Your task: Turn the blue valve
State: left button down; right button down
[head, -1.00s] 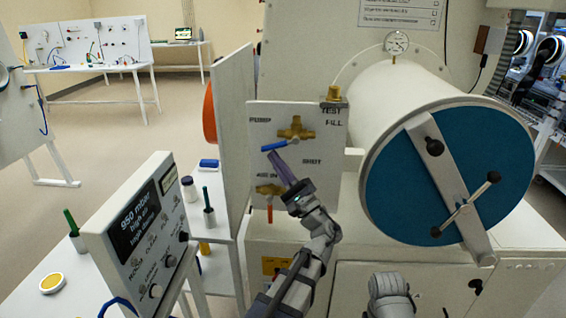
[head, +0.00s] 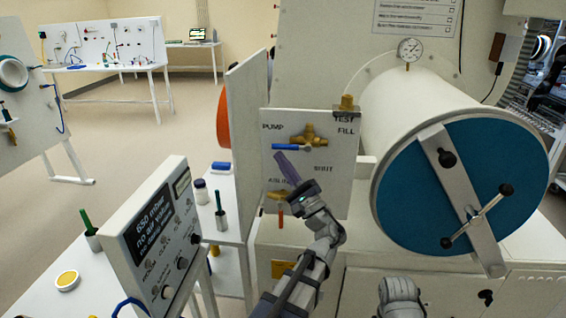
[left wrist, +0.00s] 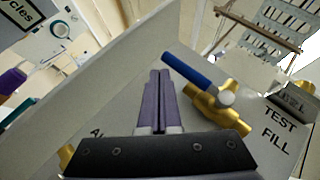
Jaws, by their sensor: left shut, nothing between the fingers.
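The blue valve has a blue lever handle (head: 288,147) on a brass body (head: 311,138), on a white panel below the word PUMP. The handle lies about level, pointing left from the body. My left gripper (head: 280,157) is shut and empty, its purple fingers just below the handle's left part. In the left wrist view, the shut fingertips (left wrist: 160,73) are beside the blue handle (left wrist: 188,70), left of the brass body (left wrist: 225,107). I cannot tell whether they touch it.
A second brass valve with an orange handle (head: 281,215) sits lower on the panel, partly behind my gripper. A white upright board (head: 247,150) stands close on the left. A large cylinder with a blue door (head: 420,190) is on the right. A control box display (head: 153,225) reads 650 mbar.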

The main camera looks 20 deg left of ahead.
pick_arm(q)
jog(key=shift+f, duration=0.1)
jog(key=s+f+b, duration=0.1)
jog(key=f+b, duration=0.3)
jog(key=s+d+f+b, duration=0.1)
jog(key=s+f+b, duration=0.1)
jog(key=f+b, duration=0.2)
jog(key=s+f+b, duration=0.1)
jog(key=f+b, duration=0.3)
jog(key=shift+s+d, duration=0.15)
jog(key=shift+s, duration=0.15)
dwell(0.4)
